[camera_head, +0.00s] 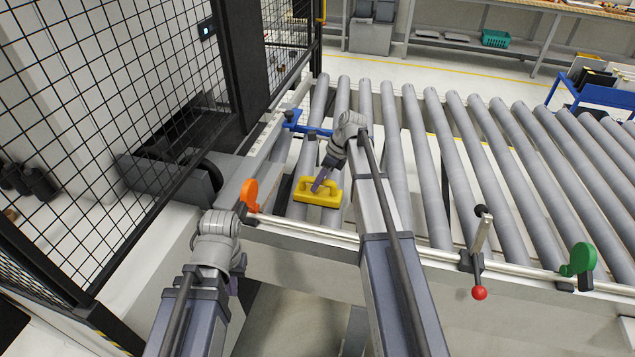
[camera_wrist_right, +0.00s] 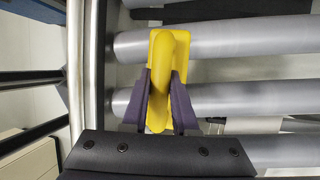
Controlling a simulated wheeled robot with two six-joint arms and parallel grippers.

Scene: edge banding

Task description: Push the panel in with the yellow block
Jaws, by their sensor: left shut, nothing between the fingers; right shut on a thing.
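The yellow block (camera_head: 301,194), with a raised handle, is over the rollers near the left end of the conveyor. My right gripper (camera_head: 318,187) is shut on its handle from above. In the right wrist view, the yellow block (camera_wrist_right: 182,38) shows between the two dark fingers of my right gripper (camera_wrist_right: 172,105). I cannot tell if the block touches the rollers. My left gripper (camera_head: 234,286) hangs low at the front left, away from the block and mostly hidden by its own arm. I cannot make out a panel in either view.
The roller conveyor (camera_head: 433,180) runs to the right, its rollers bare. A front rail carries an orange disc (camera_head: 249,194), a red-knobbed lever (camera_head: 479,250) and a green disc (camera_head: 581,259). A blue bracket (camera_head: 305,128) is behind the block. A mesh fence (camera_head: 110,80) borders the left.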

